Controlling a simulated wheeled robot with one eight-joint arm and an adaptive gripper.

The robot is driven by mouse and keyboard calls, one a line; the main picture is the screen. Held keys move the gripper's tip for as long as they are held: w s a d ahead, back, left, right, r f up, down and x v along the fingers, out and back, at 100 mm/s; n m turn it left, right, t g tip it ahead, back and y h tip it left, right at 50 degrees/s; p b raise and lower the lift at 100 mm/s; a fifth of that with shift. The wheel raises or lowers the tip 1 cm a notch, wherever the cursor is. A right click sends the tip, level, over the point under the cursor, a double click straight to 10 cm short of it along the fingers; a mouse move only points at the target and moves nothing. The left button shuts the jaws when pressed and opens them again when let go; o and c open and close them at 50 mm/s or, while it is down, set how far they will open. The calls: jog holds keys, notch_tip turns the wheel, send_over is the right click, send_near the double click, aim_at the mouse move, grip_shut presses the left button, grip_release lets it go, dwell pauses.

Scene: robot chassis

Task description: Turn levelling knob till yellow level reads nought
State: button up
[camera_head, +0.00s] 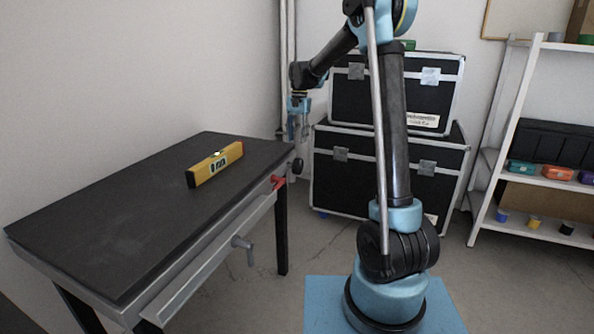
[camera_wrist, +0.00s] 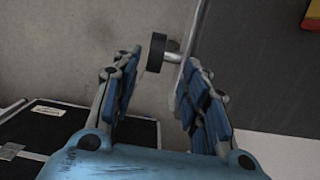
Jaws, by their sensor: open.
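The yellow level (camera_head: 216,165) lies on the dark table top (camera_head: 120,215), near its far end; its reading is too small to tell. A yellow and red corner (camera_wrist: 313,14) shows at the top right in the wrist view. A round black knob (camera_head: 297,166) sits at the table's far right corner. In the wrist view the black knob (camera_wrist: 156,53) stands on a short metal shaft from the table edge. My gripper (camera_head: 298,138) is above the knob, pointing down. In the wrist view my gripper (camera_wrist: 160,68) is open and empty, the knob showing beyond and between its fingertips.
A red lever (camera_head: 278,182) and a grey crank handle (camera_head: 243,246) stick out from the table's front side. Black cases (camera_head: 385,175) stand behind my arm. A white shelf (camera_head: 545,182) with small coloured things is at the right.

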aim_at(297, 168)
jog(key=f, duration=0.4)
jog(key=s+f+t, duration=0.1)
jog(key=f, duration=0.4)
jog(key=f+t, duration=0.1)
jog(key=f, duration=0.4)
jog(key=shift+s+h, duration=0.3)
jog(key=shift+s, duration=0.1)
grip_shut()
